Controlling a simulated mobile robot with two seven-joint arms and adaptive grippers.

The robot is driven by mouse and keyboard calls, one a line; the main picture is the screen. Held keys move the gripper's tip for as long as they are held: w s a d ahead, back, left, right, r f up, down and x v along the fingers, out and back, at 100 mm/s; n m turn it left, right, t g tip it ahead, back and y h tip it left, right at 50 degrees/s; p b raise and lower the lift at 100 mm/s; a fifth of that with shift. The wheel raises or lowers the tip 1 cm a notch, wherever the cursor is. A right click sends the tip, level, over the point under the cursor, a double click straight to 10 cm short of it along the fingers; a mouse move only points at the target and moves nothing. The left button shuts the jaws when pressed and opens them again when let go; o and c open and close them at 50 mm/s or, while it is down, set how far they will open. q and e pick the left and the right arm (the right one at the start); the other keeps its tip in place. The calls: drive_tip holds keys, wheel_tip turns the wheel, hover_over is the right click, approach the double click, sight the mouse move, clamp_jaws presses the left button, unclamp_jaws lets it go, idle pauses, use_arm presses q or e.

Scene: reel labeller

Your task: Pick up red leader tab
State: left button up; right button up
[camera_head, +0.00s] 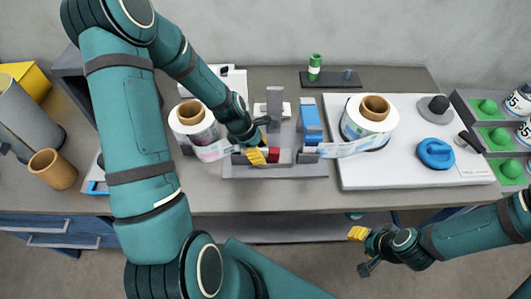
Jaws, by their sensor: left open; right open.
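The small red leader tab (273,155) is at the middle of the bench, on a grey fixture (275,171), near the end of the printed label strip (215,151) from the left reel. My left gripper (262,139) is open just above and beside the tab. Its yellow fingertip is close to the tab's left side; I cannot tell whether they touch. My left wrist partly covers the strip and the fixture. My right gripper (361,251) is open and empty, in front of the bench edge, well away from the tab.
A second reel (369,121) with its strip lies on the white board (400,175) at right, near a blue knob (436,153). A blue block (311,125) stands beside the tab. A green bottle (314,67) is behind. A brown cup (52,169) stands at left.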

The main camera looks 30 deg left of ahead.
use_arm(q)
drive_tip(key=shift+w+d+f, duration=0.15)
drive_tip(key=shift+d+f, duration=0.1)
drive_tip(key=shift+f, duration=0.4)
drive_tip(key=shift+c, duration=0.4)
clamp_jaws()
drive_tip(key=shift+r, duration=0.1)
